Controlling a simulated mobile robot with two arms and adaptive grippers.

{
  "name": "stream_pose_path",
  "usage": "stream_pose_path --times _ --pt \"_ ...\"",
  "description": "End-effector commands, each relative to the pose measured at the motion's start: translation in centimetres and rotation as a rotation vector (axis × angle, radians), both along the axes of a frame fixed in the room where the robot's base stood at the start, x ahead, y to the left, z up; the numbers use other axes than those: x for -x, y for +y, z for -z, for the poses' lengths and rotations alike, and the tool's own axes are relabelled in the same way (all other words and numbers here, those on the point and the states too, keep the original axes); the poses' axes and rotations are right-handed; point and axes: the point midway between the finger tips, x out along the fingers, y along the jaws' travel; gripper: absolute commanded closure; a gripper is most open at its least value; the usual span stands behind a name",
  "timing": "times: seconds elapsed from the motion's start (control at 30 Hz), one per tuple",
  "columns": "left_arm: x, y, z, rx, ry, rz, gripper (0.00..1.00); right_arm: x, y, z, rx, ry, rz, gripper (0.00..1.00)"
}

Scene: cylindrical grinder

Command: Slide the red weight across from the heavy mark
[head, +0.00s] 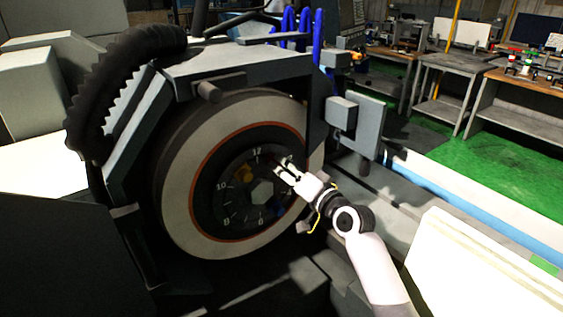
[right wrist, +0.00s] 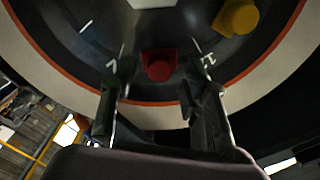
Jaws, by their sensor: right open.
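The dial (head: 231,198) at the centre of the grinding wheel bears clock-like numbers. The red weight (right wrist: 158,64) sits on the dark ring between two printed marks in the right wrist view. In the head view I cannot make it out clearly beside my fingers. My right gripper (head: 283,166) is open and empty. In the right wrist view its fingertips (right wrist: 149,92) stand apart, with the red weight just beyond the gap. I cannot identify the heavy mark. My left gripper is not in view.
The pale wheel (head: 184,191) with its orange ring surrounds the dial. The grey guard (head: 230,68) covers its top, and a grey block (head: 357,125) stands to the right. A black ribbed hose (head: 108,92) hangs at left. Workbenches (head: 448,63) stand behind on green floor.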

Motion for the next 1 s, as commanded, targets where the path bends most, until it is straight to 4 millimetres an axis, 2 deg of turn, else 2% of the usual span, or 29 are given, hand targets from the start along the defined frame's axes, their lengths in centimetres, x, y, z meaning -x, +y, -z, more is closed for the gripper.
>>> stream_pose_path --times 0.2,0.57,1.0 --pt "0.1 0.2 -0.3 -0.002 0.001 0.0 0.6 -1.6 1.1 0.0 0.001 0.0 -0.001 0.58" --pt "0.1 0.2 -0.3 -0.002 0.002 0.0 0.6 -1.8 1.3 0.0 0.001 0.0 -0.001 0.58" --pt "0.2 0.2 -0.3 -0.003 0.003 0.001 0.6 -1.8 1.3 0.0 0.001 0.0 0.001 0.88"
